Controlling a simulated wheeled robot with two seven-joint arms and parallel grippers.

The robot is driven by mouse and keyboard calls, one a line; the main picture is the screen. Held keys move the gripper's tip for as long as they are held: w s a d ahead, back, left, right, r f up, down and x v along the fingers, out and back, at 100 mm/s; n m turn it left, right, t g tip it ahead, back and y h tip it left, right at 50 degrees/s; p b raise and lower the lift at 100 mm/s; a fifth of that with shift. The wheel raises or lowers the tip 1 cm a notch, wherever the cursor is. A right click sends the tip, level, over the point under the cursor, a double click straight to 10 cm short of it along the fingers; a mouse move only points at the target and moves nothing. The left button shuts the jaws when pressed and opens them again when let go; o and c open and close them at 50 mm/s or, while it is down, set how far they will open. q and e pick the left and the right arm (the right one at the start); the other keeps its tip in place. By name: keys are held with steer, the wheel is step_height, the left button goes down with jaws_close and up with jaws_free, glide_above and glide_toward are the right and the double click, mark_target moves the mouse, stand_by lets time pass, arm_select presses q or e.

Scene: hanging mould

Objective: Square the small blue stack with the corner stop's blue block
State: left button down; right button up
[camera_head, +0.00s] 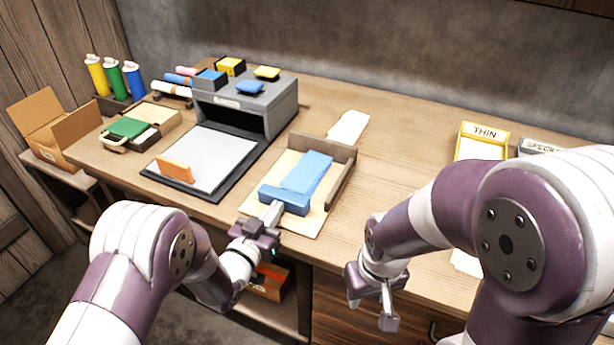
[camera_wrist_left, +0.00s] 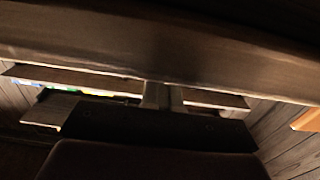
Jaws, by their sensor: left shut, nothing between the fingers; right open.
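The small light-blue stack (camera_head: 308,170) lies on the pale board of the corner stop (camera_head: 345,182), whose brown walls run along the far and right sides. The darker blue block (camera_head: 283,199) lies across the near end of the stack, against it or very close. My left gripper (camera_head: 272,212) is shut and empty, its tips at the block's near side; I cannot tell whether they touch. In the left wrist view the gripper fingers (camera_wrist_left: 161,96) show, but not the stack or block. My right gripper (camera_head: 372,306) is open and empty, in front of the table edge.
White paper (camera_head: 348,126) lies behind the stop. A yellow THIN tray (camera_head: 483,130) is at right. The tabletop between is clear.

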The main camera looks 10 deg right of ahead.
arm_select(q)
steer(key=shift+b+x, duration=0.35)
steer(key=shift+x, duration=0.85)
steer(key=shift+s+a, duration=0.1)
steer(key=p+v, duration=0.2)
steer(key=v, duration=0.9)
